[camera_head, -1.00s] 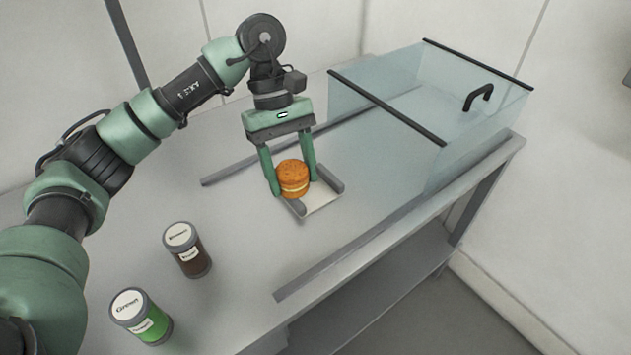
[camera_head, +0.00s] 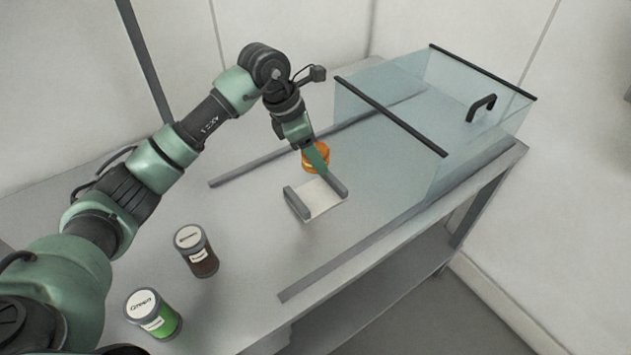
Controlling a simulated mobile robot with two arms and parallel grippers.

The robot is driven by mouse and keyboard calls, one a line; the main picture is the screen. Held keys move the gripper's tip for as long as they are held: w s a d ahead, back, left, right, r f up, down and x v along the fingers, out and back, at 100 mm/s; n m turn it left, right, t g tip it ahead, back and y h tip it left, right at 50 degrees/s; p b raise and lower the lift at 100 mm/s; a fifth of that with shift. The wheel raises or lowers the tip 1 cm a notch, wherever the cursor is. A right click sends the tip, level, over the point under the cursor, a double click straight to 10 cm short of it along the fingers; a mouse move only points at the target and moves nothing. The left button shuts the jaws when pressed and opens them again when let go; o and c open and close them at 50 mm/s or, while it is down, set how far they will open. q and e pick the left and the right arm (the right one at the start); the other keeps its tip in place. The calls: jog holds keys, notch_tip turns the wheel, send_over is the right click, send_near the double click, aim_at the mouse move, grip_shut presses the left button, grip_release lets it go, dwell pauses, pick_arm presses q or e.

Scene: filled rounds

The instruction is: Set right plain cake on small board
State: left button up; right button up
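One round orange-brown cake with a pale middle layer (camera_head: 322,153) shows in the head view, partly hidden behind a green finger. My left gripper (camera_head: 317,158) is turned side-on. One finger shows in front of the cake and the other is hidden; the gripper appears shut on the cake. The small board (camera_head: 318,203) is a pale plate with a grey rail along its left and right sides. The cake and fingers are at its far edge in the picture; I cannot tell whether they touch it. My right gripper is not in view.
A clear glass case (camera_head: 385,135) with black edges and a black handle (camera_head: 482,106) stands at the right. A brown jar (camera_head: 198,255) and a green jar (camera_head: 157,318) stand front left. Grey strips lie along the table (camera_head: 270,240), whose middle front is clear.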

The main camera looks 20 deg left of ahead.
pick_arm(q)
jog(key=p, duration=0.1)
send_over(321, 195)
jog(key=a, duration=0.1)
jog(key=f, duration=0.6)
jog(key=shift+s+a+f, duration=0.1)
jog(key=shift+s+f, duration=0.2)
jog(key=shift+f, duration=0.1)
notch_tip(321, 195, down, 4)
jog(key=shift+p, duration=0.75)
jog(key=shift+f, duration=0.1)
jog(key=shift+f, duration=0.15)
jog(key=o, duration=0.9)
jog(key=shift+c, duration=0.2)
